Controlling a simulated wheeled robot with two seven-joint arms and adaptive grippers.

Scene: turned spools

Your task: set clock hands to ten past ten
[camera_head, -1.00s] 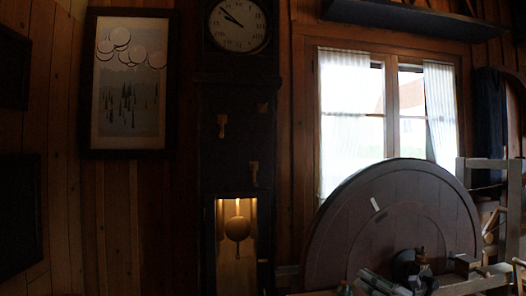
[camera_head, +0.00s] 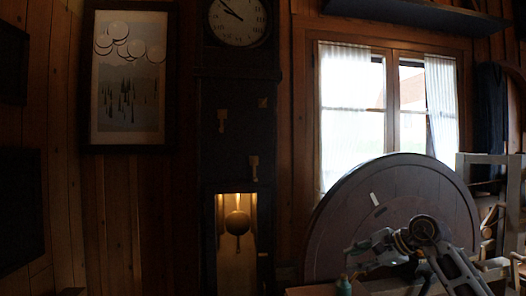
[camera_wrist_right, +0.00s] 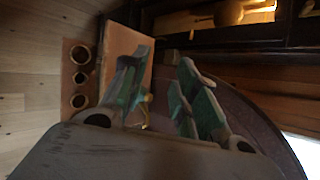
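The tall dark clock (camera_head: 238,120) stands against the wall in the head view. Its pale round face (camera_head: 240,28) is partly cut off by the top edge. The visible dark hands point to the upper left; their full setting is hard to read. My right gripper (camera_head: 350,261) is low in front of the big dark wheel, to the right of the clock and well below its face. In the right wrist view my right gripper (camera_wrist_right: 158,88) has its two green-padded fingers apart, with nothing clearly held. My left gripper is not in view.
The large dark wheel (camera_head: 335,215) fills the lower right, with a wooden frame (camera_head: 513,205) beside it. In the wrist view, a panel with round rings (camera_wrist_right: 80,77) lies left. Space before the clock face looks clear.

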